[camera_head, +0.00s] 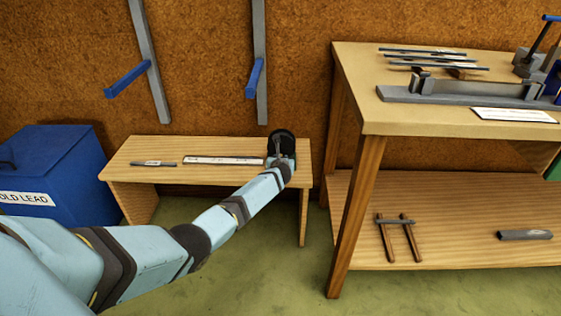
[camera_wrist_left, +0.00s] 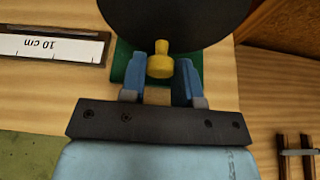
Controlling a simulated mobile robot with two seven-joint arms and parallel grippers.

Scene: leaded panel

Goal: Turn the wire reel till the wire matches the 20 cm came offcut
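The wire reel (camera_head: 287,136) is a black disc at the right end of the low bench. In the left wrist view the black disc (camera_wrist_left: 178,18) has a yellow knob (camera_wrist_left: 160,67) facing me, with a green part behind. My left gripper (camera_head: 279,158) is at the reel. Its blue fingers (camera_wrist_left: 162,78) stand on either side of the knob; I cannot tell whether they press on it. A short grey piece (camera_head: 153,163), possibly the came offcut, lies left on the bench. A white scale strip (camera_head: 222,160), marked 10 cm in the wrist view (camera_wrist_left: 52,46), lies between. No wire is discernible.
The low bench (camera_head: 140,148) stands against a brown wall. A blue lidded bin (camera_head: 50,160) is at its left. A taller workbench (camera_head: 390,110) with tools on top and on its lower shelf is at the right. Two grey wall rails (camera_head: 260,100) carry blue arms.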

